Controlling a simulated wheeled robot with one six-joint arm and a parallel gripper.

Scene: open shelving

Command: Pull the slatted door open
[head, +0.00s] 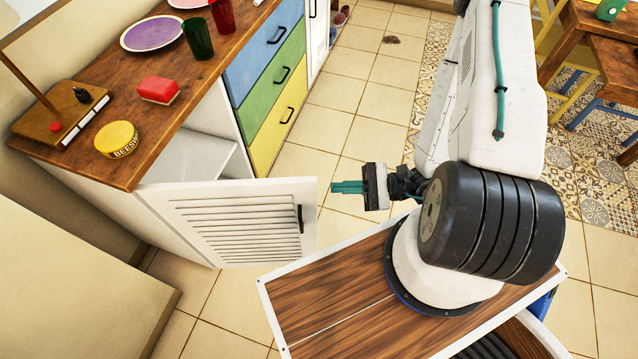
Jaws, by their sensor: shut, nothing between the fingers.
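The white slatted door (240,222) stands swung out from the cabinet at the left, with the shelf space behind it partly showing. Its dark handle (300,218) is near the door's free edge. My gripper (334,187) is to the right of the door's upper free corner, apart from the handle. Its teal fingers point left and are shut with nothing between them. The hinge side of the door is at the left, by the cabinet's front corner.
Blue, green and yellow drawers (277,118) are shut beyond the door. Tiled floor (345,135) is clear beyond my gripper. A wooden table (600,50) stands at the upper right.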

